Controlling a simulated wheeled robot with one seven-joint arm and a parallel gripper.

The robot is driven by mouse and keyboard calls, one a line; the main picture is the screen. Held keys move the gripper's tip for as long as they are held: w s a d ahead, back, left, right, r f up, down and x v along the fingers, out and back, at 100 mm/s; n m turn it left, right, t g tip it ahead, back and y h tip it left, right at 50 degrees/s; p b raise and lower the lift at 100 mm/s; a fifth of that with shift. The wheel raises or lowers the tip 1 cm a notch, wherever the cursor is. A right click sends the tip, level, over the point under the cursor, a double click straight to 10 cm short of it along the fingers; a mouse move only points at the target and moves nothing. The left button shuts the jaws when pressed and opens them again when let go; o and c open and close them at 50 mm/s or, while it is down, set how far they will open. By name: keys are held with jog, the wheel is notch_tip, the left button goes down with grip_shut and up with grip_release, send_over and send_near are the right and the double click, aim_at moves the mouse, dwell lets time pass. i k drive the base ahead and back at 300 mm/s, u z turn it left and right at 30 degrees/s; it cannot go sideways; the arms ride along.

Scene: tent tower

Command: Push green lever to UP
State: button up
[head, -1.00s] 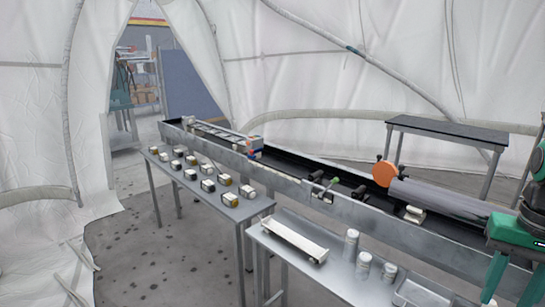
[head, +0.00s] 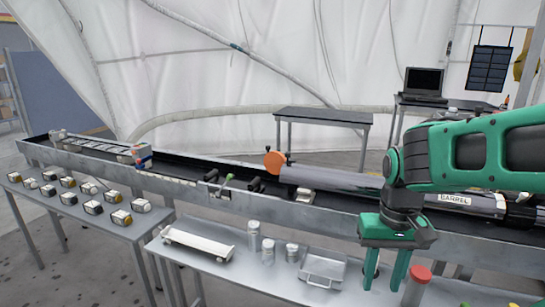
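The green lever (head: 228,179) stands on the long metal trough, left of the orange disc, its handle leaning up and to the right. It is small in the head view, so its exact setting cannot be read. My gripper (head: 384,283) is at the lower right, pointing down in front of the trough, well to the right of the lever and apart from it. Its two fingers are spread with a gap between them. I see nothing held.
A long trough (head: 310,208) crosses the view, carrying a grey barrel (head: 335,180) with an orange disc (head: 275,164). The front table holds a white tray (head: 197,245), metal cans (head: 254,237) and a red-capped container (head: 420,272). Small blocks (head: 93,208) cover the left table.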

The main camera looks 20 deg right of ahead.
aim_at(229, 176)
jog(key=z, duration=0.05)
jog(key=k, duration=0.65)
jog(key=u, duration=0.55)
jog(key=i, duration=1.65)
jog(key=z, duration=0.5)
